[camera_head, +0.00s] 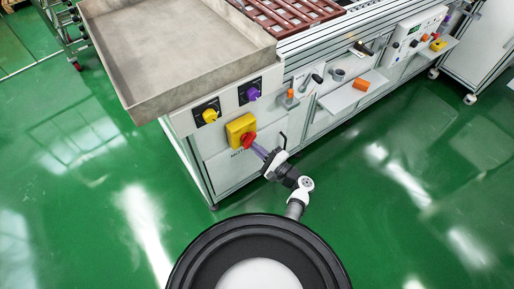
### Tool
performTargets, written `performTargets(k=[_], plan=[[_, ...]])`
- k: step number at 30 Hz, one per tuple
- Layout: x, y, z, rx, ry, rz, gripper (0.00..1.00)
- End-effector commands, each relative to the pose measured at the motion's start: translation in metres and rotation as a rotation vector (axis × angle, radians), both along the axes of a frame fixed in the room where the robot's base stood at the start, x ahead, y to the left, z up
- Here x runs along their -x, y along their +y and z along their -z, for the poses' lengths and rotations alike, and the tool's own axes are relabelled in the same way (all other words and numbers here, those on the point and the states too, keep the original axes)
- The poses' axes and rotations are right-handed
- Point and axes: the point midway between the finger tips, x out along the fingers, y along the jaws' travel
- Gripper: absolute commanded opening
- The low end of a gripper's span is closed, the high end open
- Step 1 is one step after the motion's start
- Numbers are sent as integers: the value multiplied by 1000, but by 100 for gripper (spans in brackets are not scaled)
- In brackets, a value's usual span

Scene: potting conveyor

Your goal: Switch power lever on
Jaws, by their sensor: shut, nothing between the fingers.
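The power lever (249,141) is a red handle on a yellow switch box (237,129) mounted on the front panel at the near left corner of the conveyor frame. Lettering below the box is partly hidden. My gripper (256,148) is shut, with its fingers reaching up and left to the red lever. The fingertips are at or against the lever; I cannot tell if they touch. Nothing shows held between the fingers. The lever's exact angle is too small to read.
A yellow knob (210,116) and a purple knob (253,94) sit just above the switch box. A grey metal tray (140,108) overhangs at upper left. Orange blocks (361,86) and small shelves stick out along the front to the right. The green floor (400,180) is clear.

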Motion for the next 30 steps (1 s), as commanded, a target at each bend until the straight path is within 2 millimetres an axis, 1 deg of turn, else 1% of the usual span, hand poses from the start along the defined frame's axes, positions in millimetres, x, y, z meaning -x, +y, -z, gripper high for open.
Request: performTargets(k=[5,12,18,23,30], plan=[[16,-19,3,0,0,4,0],[51,-58,10,0,2,4,0],[70,-81,13,-2,2,3,0],[77,-87,14,-1,2,1,0],[78,-88,14,-1,1,0,0]])
